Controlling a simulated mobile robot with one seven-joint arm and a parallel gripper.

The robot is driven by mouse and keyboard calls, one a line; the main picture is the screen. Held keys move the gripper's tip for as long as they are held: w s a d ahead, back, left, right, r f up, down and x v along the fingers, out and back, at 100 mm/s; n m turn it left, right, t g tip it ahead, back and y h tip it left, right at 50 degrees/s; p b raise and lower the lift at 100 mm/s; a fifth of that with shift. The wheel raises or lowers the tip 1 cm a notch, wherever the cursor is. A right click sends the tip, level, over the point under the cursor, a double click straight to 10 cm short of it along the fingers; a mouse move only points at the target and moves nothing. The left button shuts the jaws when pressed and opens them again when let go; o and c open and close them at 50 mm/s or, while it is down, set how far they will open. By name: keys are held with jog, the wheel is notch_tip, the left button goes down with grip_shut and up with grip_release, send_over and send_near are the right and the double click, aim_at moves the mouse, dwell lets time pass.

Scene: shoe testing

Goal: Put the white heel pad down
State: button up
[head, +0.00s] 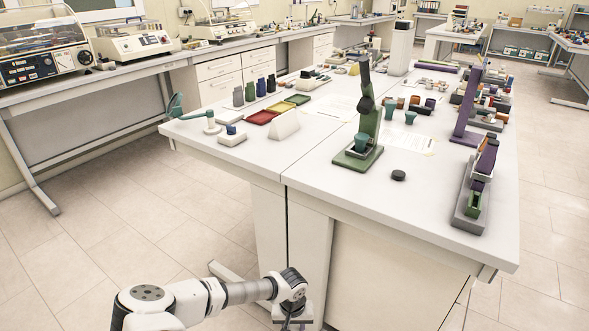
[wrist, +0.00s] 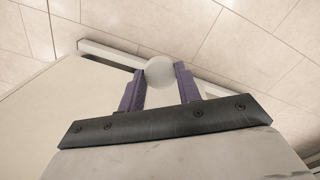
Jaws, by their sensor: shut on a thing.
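The white heel pad (wrist: 160,73) shows in the wrist view as a pale round piece between the two purple fingers. My gripper (wrist: 159,84) is shut on it, one finger on each side. In the head view my gripper end (head: 292,314) is at the bottom edge, in front of the white table (head: 255,165) and lower than its top in the picture. The fingers and the pad cannot be made out there.
The table bears a green stand (head: 362,140), a black disc (head: 399,175), a white wedge (head: 285,125), coloured trays (head: 262,117) and a purple stand (head: 468,115). Its front middle and right front have bare room. A table foot bar (wrist: 110,54) crosses the wrist view above floor tiles.

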jog(key=shift+s+d+f, duration=0.1)
jog(key=shift+s+f, duration=0.6)
jog(key=shift+f, duration=0.2)
jog(key=shift+s+d+f, duration=0.1)
jog(key=shift+s+f, duration=0.6)
jog(key=shift+f, duration=0.15)
